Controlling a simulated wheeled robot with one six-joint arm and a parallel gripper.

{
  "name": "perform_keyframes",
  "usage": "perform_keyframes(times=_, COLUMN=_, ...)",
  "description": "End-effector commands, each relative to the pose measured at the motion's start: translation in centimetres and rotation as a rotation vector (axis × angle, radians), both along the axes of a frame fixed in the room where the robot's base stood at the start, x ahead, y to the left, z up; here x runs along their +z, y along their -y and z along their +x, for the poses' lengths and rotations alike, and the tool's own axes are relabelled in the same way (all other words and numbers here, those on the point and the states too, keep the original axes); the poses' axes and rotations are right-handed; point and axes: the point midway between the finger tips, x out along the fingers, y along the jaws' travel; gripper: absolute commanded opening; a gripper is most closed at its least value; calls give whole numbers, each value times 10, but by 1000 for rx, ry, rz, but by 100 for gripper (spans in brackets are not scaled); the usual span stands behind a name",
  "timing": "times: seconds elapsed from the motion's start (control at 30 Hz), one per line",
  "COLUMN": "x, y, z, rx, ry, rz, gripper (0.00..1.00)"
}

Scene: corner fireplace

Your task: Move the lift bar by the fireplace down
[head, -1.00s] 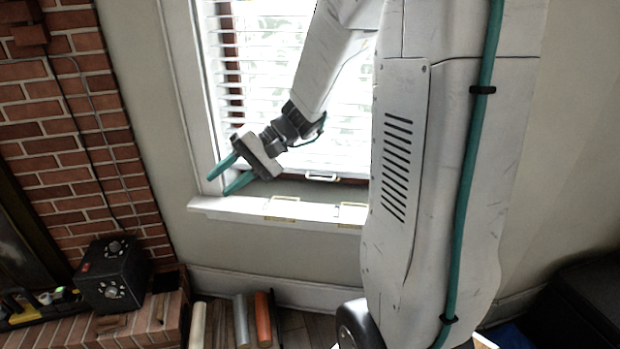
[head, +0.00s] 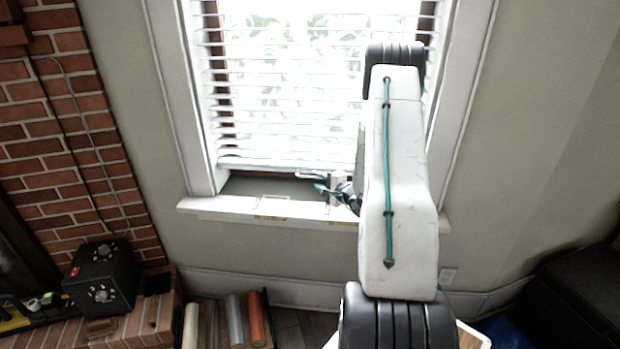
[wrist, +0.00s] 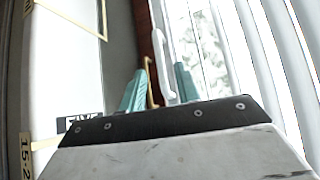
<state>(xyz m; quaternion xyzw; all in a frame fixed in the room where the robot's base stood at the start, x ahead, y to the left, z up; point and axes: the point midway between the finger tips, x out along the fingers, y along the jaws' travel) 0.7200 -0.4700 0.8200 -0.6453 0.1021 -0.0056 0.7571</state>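The white lift bar (wrist: 162,62) is a slim handle at the bottom of the window blind (head: 285,90). It fills the gap between my fingertips in the wrist view, and I cannot tell whether either finger touches it. My gripper (head: 312,181) is at the bottom of the blind, just above the sill. Its teal fingers (wrist: 160,80) are apart, one on each side of the bar. A brass-coloured piece (wrist: 151,84) shows beside the left finger. In the head view my arm hides part of the window and the bar is hard to make out.
The white window sill (head: 225,206) lies below my gripper, with label frames on it. A brick fireplace wall (head: 60,130) stands at left, with a black box (head: 100,275) on its hearth. Coloured rolls (head: 235,320) stand on the floor below the sill.

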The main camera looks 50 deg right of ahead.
Motion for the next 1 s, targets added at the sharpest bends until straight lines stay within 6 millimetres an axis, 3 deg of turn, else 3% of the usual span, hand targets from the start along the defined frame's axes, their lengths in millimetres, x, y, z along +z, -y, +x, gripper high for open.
perform_keyframes(times=0.3, x=-7, y=5, z=47, rx=5, ry=0, rz=0, gripper=32)
perform_keyframes(times=0.67, x=-8, y=6, z=55, rx=4, ry=0, rz=1, gripper=32)
perform_keyframes(times=0.7, x=-8, y=6, z=55, rx=4, ry=0, rz=1, gripper=30)
perform_keyframes(times=0.8, x=-8, y=6, z=55, rx=4, ry=0, rz=1, gripper=2)
perform_keyframes(times=1.0, x=-10, y=8, z=54, rx=1, ry=-1, rz=1, gripper=0)
